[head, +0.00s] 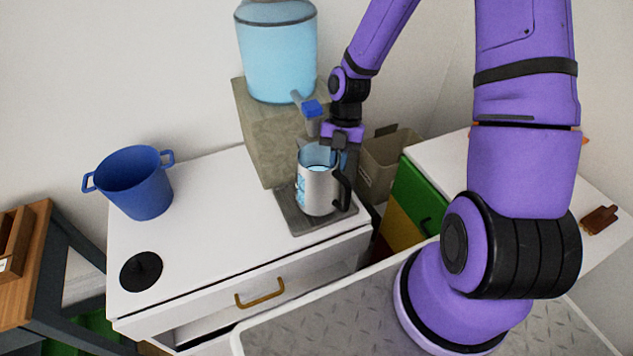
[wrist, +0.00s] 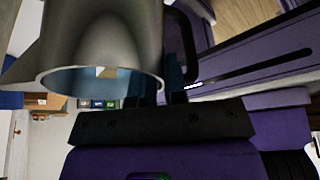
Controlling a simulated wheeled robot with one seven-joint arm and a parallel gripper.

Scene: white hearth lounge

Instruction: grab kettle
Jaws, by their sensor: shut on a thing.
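The kettle (head: 318,192) is a silver metal jug with a black handle on its right side. It stands upright on or just above a grey tray (head: 296,217) on the white cabinet, under the water dispenser's tap, with bluish water showing inside. My gripper (head: 340,150) is at the kettle's upper right, shut on it near the rim and handle. In the wrist view the kettle (wrist: 100,40) fills the upper left, its round rim close to my gripper (wrist: 180,95). The exact contact of the fingers is partly hidden.
A water dispenser (head: 277,60) with a blue tap stands on a stone block (head: 262,130) behind the kettle. A blue pot (head: 138,183) and a black lid (head: 141,271) are on the cabinet's left. A box (head: 388,165) stands to the right. The cabinet's middle is clear.

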